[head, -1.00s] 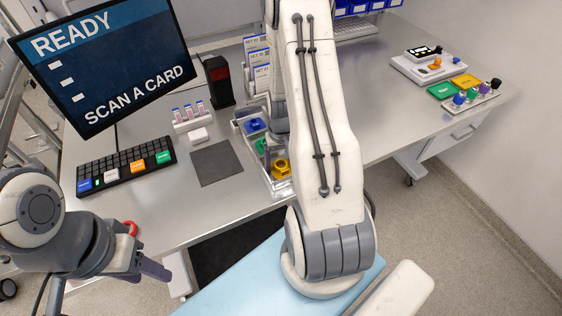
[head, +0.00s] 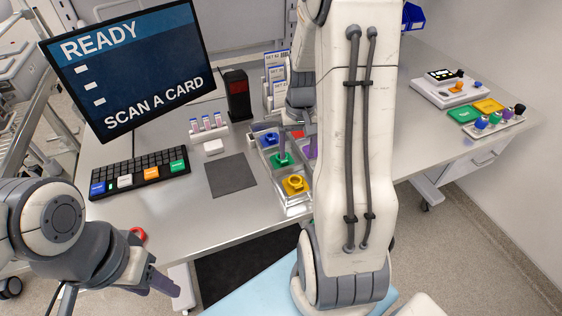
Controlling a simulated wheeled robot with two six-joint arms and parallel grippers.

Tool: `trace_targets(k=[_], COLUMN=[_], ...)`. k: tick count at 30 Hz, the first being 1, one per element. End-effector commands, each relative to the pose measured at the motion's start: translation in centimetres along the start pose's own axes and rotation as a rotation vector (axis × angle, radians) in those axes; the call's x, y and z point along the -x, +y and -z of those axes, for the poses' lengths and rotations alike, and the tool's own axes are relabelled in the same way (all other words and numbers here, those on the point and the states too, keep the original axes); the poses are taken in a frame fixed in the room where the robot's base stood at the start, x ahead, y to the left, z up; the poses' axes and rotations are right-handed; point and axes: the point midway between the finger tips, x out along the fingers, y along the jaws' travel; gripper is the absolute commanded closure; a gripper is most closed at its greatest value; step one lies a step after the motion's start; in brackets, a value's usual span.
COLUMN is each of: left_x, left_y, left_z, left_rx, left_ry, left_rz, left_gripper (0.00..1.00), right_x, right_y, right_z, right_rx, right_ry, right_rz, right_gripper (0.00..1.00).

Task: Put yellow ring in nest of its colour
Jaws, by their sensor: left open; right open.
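A yellow piece (head: 295,185) with a raised, holed middle sits at the near end of the clear tray (head: 294,207). I cannot tell whether it is the nest alone or has a ring on it. My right gripper (head: 284,143) is open and partly hidden by my own arm. One finger shows pointing down by the green piece (head: 281,160), farther back than the yellow piece. My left gripper (head: 162,284) is open, low at the left, off the table's front edge and far from the tray. I see nothing held in either gripper.
A blue piece (head: 269,139) and a purple piece (head: 310,149) are also at the tray, partly blocked by my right arm. A dark mat (head: 231,175), keyboard (head: 140,172) and monitor (head: 130,65) stand left. Green and orange pads (head: 488,106) and coloured knobs (head: 497,121) are far right.

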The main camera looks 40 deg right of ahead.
Motion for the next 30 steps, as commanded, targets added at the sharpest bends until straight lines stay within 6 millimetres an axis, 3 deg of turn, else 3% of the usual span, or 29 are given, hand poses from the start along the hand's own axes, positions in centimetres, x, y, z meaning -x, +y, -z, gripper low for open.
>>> trace_targets(k=[6, 8, 11, 15, 19, 24, 27, 30], left_x=[0.0, 0.0, 0.0, 0.0, 0.0, 0.0, 0.0, 0.0], left_y=[0.0, 0.0, 0.0, 0.0, 0.0, 0.0, 0.0, 0.0], left_z=[0.0, 0.0, 0.0, 0.0, 0.0, 0.0, 0.0, 0.0], left_rx=[0.0, 0.0, 0.0, 0.0, 0.0, 0.0, 0.0, 0.0], left_ry=[0.0, 0.0, 0.0, 0.0, 0.0, 0.0, 0.0, 0.0], left_rz=[0.0, 0.0, 0.0, 0.0, 0.0, 0.0, 0.0, 0.0], left_gripper=[0.5, 0.5, 0.5, 0.5, 0.5, 0.5, 0.5, 0.5], right_x=[0.4, 0.9, 2.3, 4.9, 6.7, 8.0, 8.3, 8.4], right_y=[-0.6, -2.0, -6.3, -13.7, -18.2, -19.9, -19.8, -19.5], right_z=[-0.2, -0.6, -2.5, -8.4, -15.6, -23.9, -27.0, -28.7], right_rx=[0.017, 0.054, 0.173, 0.426, 0.671, 0.944, 1.051, 1.111], right_ry=[0.001, 0.004, 0.011, 0.022, 0.024, 0.018, 0.013, 0.009], right_rz=[0.001, 0.003, 0.01, 0.028, 0.05, 0.076, 0.087, 0.092], right_gripper=[0.17, 0.17, 0.17, 0.17, 0.17, 0.17, 0.17, 0.17])
